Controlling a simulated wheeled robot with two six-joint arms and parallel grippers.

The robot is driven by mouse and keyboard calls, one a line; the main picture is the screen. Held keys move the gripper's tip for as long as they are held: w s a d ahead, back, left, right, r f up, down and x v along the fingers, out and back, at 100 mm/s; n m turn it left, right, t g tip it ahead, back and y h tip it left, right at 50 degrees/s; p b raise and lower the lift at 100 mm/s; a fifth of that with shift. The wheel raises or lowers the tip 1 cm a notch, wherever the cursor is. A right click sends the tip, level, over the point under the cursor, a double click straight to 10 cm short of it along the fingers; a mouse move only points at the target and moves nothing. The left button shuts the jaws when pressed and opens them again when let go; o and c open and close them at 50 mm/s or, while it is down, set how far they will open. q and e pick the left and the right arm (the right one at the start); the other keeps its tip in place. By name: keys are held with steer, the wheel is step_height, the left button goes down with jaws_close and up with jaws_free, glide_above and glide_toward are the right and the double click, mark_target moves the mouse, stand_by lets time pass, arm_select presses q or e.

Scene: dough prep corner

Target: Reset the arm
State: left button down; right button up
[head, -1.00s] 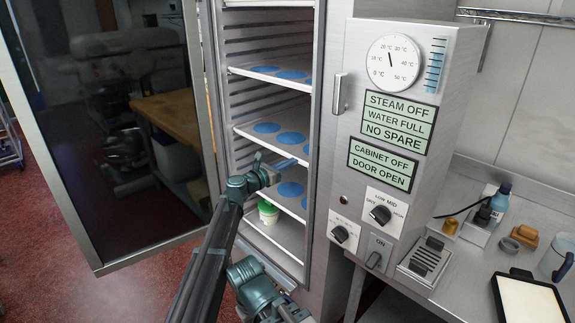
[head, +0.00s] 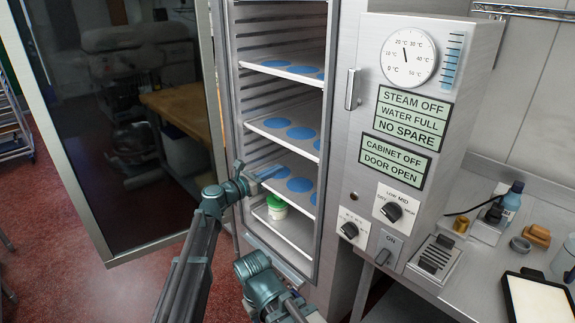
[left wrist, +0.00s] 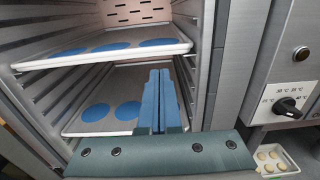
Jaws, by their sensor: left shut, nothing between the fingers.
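My left gripper (head: 262,174) is at the open front of the cabinet (head: 324,150), close to the lower tray of blue discs (head: 299,185). Its two blue fingers (left wrist: 158,100) lie together with nothing between them in the left wrist view, in front of a tray of blue discs (left wrist: 128,111). Another tray (left wrist: 100,55) sits above. A teal joint of mine (head: 262,285) shows at the bottom of the head view, but no right gripper fingers show.
The glass cabinet door (head: 130,130) stands open at left. A green-lidded tub (head: 277,208) stands on the cabinet's bottom. The control panel (head: 405,130) reads "CABINET OFF, DOOR OPEN". A steel counter (head: 462,290) with a bottle (head: 511,202) and a framed white panel (head: 538,300) is at right.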

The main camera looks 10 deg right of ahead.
arm_select(q)
steer(key=shift+v, duration=1.35)
steer(key=s+a+f+m+g+y, duration=0.5)
steer(key=s+a+f+m+y, duration=0.2)
steer(key=s+a+f+m, duration=0.6)
steer(key=s+a+f+m+g+y, duration=0.2)
steer(key=s+a+f+m+y, duration=0.3)
steer(key=s+a, duration=0.4)
steer(key=s+a+f+m+g+y, duration=0.1)
steer(key=s+a+f+m+y, duration=0.3)
steer(key=s+a+m, duration=0.3)
steer(key=s+d+m+g+y, duration=0.1)
steer(key=s+d+m, duration=0.1)
steer(key=s+d, duration=0.4)
steer(key=d, duration=0.4)
steer(key=shift+s+r+m, duration=0.2)
steer(key=shift+s+m, duration=0.1)
steer(key=shift+m, duration=0.1)
